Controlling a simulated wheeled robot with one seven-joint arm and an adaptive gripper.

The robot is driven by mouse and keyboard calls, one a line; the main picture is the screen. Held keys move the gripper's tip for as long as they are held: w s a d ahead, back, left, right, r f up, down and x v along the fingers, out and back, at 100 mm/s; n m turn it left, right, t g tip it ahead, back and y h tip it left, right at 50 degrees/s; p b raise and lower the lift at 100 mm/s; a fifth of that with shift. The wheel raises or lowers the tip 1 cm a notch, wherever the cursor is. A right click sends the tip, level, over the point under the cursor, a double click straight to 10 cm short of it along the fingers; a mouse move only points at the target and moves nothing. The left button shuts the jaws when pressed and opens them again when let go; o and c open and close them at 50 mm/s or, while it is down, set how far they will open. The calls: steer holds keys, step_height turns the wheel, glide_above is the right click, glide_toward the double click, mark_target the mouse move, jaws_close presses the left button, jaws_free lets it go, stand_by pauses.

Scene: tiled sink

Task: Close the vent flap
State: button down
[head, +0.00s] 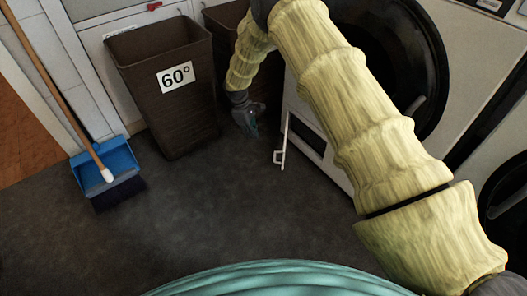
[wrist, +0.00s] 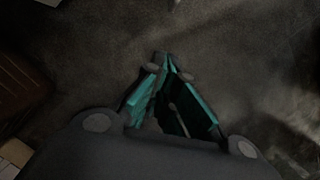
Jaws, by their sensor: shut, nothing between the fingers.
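The vent flap (head: 284,140) is a thin white panel low on the front of the white machine. In the head view it stands open, seen nearly edge-on, to the left of a dark rectangular opening (head: 307,137). A small white piece sticks out near its lower end. My gripper (head: 254,133) hangs low, pointing down, to the left of the flap and apart from it. In the wrist view my gripper (wrist: 165,60) has its teal-lined fingers together at the tips, with nothing between them. The flap cannot be made out in the wrist view.
A brown bin (head: 190,125) with a "60°" label stands left of my gripper, with another brown bin (head: 222,20) behind. Round machine doors (head: 425,70) are at the right. The dark floor (head: 220,210) in front is clear.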

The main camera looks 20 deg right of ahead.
steer(key=s+d+f+b, duration=0.1)
steer(key=d+f+b, duration=0.1)
steer(key=f, duration=0.3)
steer(key=s+d+f+b, duration=0.2)
steer(key=d+f+b, duration=0.1)
steer(key=f+b, duration=0.1)
steer(key=shift+s+f+b, duration=0.3)
steer(key=shift+f+b, duration=0.05)
steer(key=shift+b, duration=0.05)
steer(key=shift+s+d, duration=0.1)
steer(key=shift+d, duration=0.1)
